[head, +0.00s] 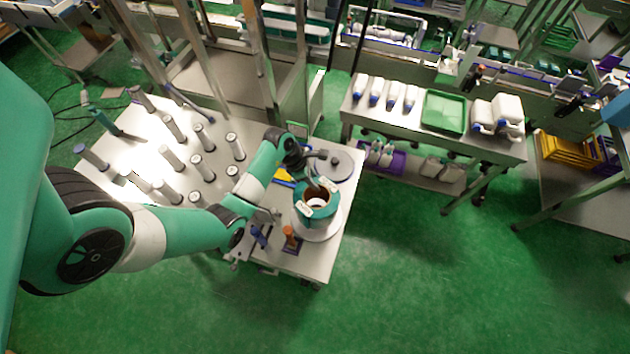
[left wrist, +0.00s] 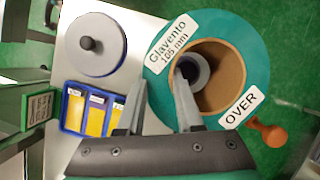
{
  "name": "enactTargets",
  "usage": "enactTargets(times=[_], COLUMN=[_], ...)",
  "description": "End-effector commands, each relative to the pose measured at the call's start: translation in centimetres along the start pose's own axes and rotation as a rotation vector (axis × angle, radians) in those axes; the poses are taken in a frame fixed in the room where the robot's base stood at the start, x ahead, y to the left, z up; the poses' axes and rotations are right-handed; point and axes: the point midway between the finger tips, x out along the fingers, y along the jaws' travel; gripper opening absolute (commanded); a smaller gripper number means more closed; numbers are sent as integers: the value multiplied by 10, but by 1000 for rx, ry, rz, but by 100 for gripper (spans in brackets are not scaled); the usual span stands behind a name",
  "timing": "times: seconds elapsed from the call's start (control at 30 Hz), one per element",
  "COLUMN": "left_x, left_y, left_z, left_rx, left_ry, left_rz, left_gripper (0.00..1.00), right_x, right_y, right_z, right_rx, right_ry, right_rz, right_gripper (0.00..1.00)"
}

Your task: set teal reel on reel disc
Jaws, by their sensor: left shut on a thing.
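The teal reel (head: 316,219) has a brown cardboard core and white labels. It stands over a pale round disc (head: 322,236) at the table's right front corner. In the left wrist view the reel (left wrist: 212,22) fills the right side, with a grey post (left wrist: 196,64) inside its core. My left gripper (head: 318,186) is shut on the reel's ring, one finger in the core and one over the outer side, as the left wrist view (left wrist: 160,82) shows. Whether the reel touches the disc below is hidden.
A grey disc with a dark knob (head: 341,160) lies behind the reel. A blue-edged tray with yellow cards (left wrist: 92,110) is beside it. An orange-knobbed piece (head: 290,236) stands in front. Several grey posts (head: 173,129) stand on the left tabletop. Green floor is open at the right.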

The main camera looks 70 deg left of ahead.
Motion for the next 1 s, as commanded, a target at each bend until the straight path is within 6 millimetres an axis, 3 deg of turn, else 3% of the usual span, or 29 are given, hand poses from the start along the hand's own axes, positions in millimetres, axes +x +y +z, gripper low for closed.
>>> enactTargets(times=[0.1,0.37,0.6,1.0], left_x=[19,28,57,62], left_y=[1,1,1,2], left_z=[-6,-10,-22,-24], left_rx=[1,1,0,1], left_ry=[-4,-5,-5,-5], left_rz=[1,3,2,3], left_gripper=[0,0,0,0], right_x=[-5,-7,-15,-15], right_y=[0,0,0,0], right_z=[5,6,14,14], right_rx=[0,0,0,0], right_ry=[0,0,0,0], right_rz=[0,0,0,0], right_gripper=[0,0,0,0])
